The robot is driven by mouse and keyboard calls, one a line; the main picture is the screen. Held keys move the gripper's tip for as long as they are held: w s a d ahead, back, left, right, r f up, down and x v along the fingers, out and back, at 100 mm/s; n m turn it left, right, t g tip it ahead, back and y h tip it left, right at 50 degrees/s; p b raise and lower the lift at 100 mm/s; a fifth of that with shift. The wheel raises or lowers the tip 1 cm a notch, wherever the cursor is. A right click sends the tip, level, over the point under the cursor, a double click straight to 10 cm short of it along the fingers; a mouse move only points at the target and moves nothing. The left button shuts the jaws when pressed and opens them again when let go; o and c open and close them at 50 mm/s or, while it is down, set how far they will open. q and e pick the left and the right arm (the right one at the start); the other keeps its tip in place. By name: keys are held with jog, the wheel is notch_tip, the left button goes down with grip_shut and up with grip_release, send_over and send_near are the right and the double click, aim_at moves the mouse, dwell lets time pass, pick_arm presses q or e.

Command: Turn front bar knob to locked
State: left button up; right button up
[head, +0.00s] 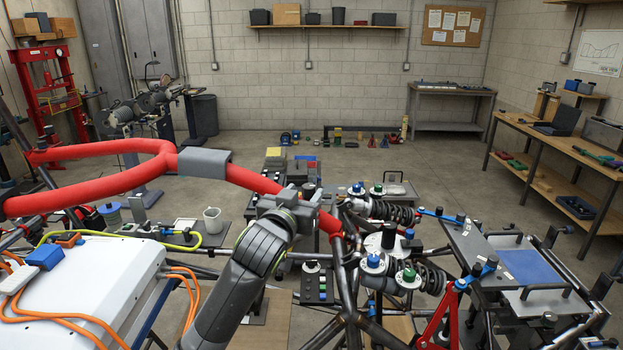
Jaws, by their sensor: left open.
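My left gripper (293,206) is near the middle of the head view, its arm coming up from the lower edge. It is open and close to the red padded tube; I cannot tell whether it touches the tube. To its right, several blue and green knobs on pale round bases stand around the coil-over dampers: a blue knob (358,187), a green knob (378,189), a nearer blue knob (373,261) and a nearer green knob (409,275). I cannot tell which one is the front bar knob. My right gripper is not in view.
The red padded tube (110,188) crosses from the left to the dampers (385,212). A white box (85,285) with orange cables lies at lower left. Dark chassis tubes and a red stand (441,312) crowd the lower right.

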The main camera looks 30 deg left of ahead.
aim_at(311, 185)
pick_arm(q)
jog(key=shift+w+a+p, duration=0.2)
jog(key=shift+w+p, duration=0.25)
jog(key=shift+w, duration=1)
jog(key=shift+w+a+p, duration=0.15)
jog(key=shift+w+p, duration=0.25)
jog(key=shift+w, duration=1)
jog(key=c, duration=1)
jog(key=shift+o, duration=0.2)
